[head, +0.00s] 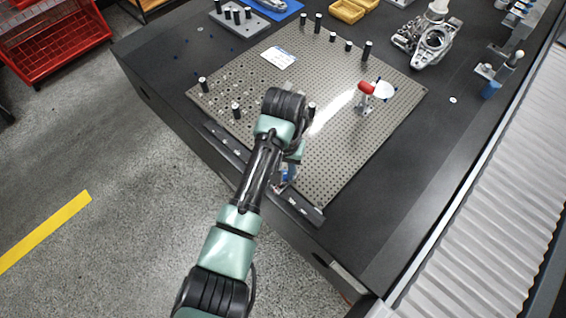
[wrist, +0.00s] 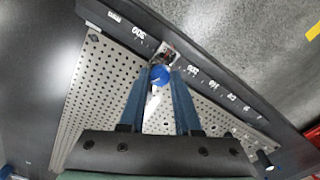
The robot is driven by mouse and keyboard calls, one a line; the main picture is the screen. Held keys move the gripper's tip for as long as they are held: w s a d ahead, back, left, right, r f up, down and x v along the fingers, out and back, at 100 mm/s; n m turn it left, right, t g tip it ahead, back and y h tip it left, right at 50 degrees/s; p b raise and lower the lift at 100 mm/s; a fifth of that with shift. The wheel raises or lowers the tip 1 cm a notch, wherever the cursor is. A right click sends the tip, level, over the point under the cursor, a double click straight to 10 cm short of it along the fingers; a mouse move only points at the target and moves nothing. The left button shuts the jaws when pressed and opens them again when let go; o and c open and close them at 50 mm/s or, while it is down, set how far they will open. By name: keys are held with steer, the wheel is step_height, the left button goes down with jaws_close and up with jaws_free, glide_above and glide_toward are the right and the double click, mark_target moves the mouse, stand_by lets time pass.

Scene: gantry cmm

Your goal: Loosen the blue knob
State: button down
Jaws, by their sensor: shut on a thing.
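The blue knob (wrist: 159,75) shows in the wrist view between the tips of my gripper's two blue-grey fingers. It sits at a small clamp or slider (wrist: 168,54) on a dark rail with a printed scale (wrist: 215,80). My gripper (wrist: 161,82) is shut on the knob, with one finger on each side. In the head view the knob is mostly hidden by my arm; a bit of blue (head: 287,173) shows near the rail (head: 300,205) at the front edge of the perforated plate.
A metal casting (head: 428,42) stands on the dark table at the back right. A ribbed grey cover (head: 480,200) runs along the right. A red rack (head: 55,45) stands at the left.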

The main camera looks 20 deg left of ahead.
steer(key=shift+r+n+p, duration=0.1)
steer(key=shift+n+p, duration=1.1)
steer(key=shift+n, duration=0.2)
steer(key=c, duration=0.6)
jaws_free()
step_height(320, 180, up, 13)
steer(key=p, duration=0.1)
